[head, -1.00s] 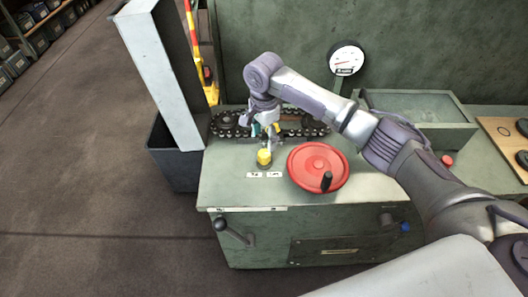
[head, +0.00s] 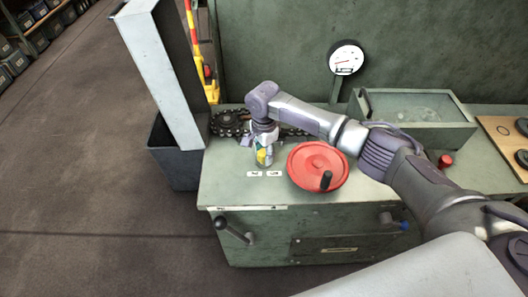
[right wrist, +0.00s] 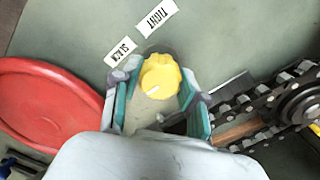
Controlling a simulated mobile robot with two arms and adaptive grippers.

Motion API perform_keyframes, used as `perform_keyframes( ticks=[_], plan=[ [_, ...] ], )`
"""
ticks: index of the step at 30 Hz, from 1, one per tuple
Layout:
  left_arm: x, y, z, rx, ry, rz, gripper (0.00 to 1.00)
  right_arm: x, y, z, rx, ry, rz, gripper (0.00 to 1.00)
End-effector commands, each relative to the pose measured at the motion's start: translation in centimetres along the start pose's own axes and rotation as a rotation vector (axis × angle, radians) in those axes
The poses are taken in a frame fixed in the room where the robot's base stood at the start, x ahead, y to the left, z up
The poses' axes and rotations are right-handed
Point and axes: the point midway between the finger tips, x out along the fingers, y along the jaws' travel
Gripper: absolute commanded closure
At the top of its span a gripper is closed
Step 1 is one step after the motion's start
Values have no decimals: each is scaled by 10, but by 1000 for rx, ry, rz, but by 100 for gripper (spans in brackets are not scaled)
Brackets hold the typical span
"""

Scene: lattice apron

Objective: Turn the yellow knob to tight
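The yellow knob (right wrist: 160,77) is scalloped, with a short white mark on its face. It sits on the green bench top beside a SLACK label (right wrist: 121,51) and a TIGHT label (right wrist: 155,18). In the right wrist view, my right gripper (right wrist: 158,72) is open, one finger on each side of the knob. The left finger is close to it and a gap shows at the right. In the head view, my right gripper (head: 264,152) points down over the knob (head: 262,157) and partly hides it. My left gripper is out of view.
A red handwheel (head: 317,166) with a black handle stands close to the right of the knob. A chain (head: 229,124) runs behind it. A gauge (head: 346,58) and a green tray (head: 418,108) are at the back. A dark bin (head: 172,158) is at the left.

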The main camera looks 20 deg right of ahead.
Motion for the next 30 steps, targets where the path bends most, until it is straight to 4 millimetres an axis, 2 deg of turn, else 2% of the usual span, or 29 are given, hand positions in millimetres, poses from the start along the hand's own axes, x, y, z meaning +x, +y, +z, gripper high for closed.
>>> perform_keyframes(
  ticks=[1,5,11,17,24,30],
  plan=[
    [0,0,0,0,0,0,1,0,0,0,0,0,0,70],
    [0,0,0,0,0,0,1,0,0,0,0,0,0,92],
    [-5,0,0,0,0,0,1,-2,0,0,-9,-1,2,92],
    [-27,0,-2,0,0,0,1,-5,1,2,-75,-4,5,92],
    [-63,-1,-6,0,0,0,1,-6,2,2,-249,-5,5,92],
    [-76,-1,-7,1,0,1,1,-3,1,1,-438,-4,3,92]
  ],
)
